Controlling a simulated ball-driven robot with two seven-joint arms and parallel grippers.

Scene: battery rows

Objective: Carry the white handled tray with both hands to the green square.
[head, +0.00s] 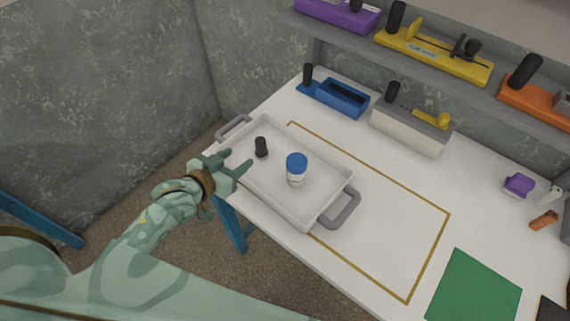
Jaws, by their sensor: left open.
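The white tray (325,181) sits on the white table toward its left end, partly over a yellow rectangular outline. It has a grey handle (235,127) at its far left end and another grey handle (343,208) at its right end. In the tray stand a white jar with a blue lid (296,170) and a small black cylinder (261,147). My left gripper (239,169) is open at the tray's near left edge, with no handle between its fingers. I cannot tell whether it touches the tray. The green square (474,290) lies at the table's front right. My right gripper is out of view.
A blue holder (336,96) and a white box (409,127) with a yellow tool stand behind the tray. A purple item (518,185) and an orange item (543,221) lie at the right. A shelf overhangs the back. The table inside the yellow outline, right of the tray, is clear.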

